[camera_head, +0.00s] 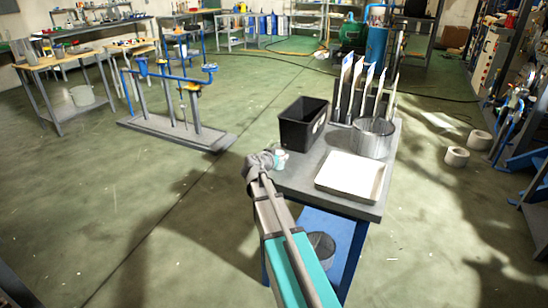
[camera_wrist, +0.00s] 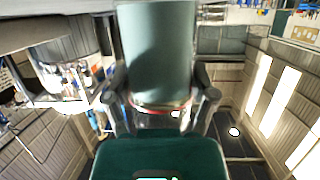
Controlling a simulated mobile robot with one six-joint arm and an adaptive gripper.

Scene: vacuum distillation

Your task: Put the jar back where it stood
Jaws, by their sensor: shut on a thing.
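The jar (camera_head: 280,159) is a small pale, teal-tinted vessel at the end of my arm in the head view, by the left edge of the grey-topped table (camera_head: 313,163). In the wrist view the jar (camera_wrist: 157,45) is a large grey-green cylinder between my fingers, with a thin red line near its end. My gripper (camera_wrist: 160,100) is shut on it, one finger on each side. In the head view my gripper (camera_head: 264,162) partly hides the jar. I cannot tell whether the jar touches the tabletop.
On the table stand a black bin (camera_head: 303,124), a white tray (camera_head: 350,177), a clear round basin (camera_head: 373,137) and a rack of upright panels (camera_head: 361,90). A wire basket (camera_head: 320,247) sits on the blue lower shelf. Open floor (camera_head: 170,200) lies to the left.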

